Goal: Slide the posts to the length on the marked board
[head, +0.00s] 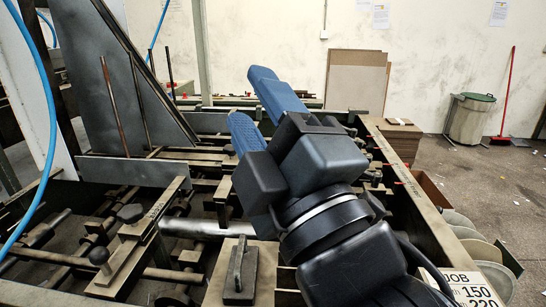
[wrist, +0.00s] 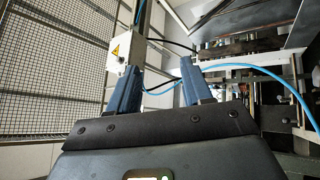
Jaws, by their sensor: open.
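My gripper (head: 250,97) is raised over the feeder with its two blue fingers apart and nothing between them. In the wrist view my gripper (wrist: 160,68) also shows open and empty. Thin upright rods, which may be the posts, stand by the grey plates at the left: a brownish one (head: 114,108) and a darker one (head: 140,103). A white board (head: 465,285) at the lower right reads "JOB", "150" and "220"; my arm hides part of its wording. Bars with black knobs (head: 98,256) lie at the lower left, one with scale-like marks.
The feeder's dark side rail (head: 425,215) runs along the right, with small red marks. A black block with a handle (head: 240,273) sits at the front. A blue hose (head: 48,140) hangs at the left. A mesh fence (wrist: 50,70) and a warning-sign box (wrist: 122,48) show in the wrist view.

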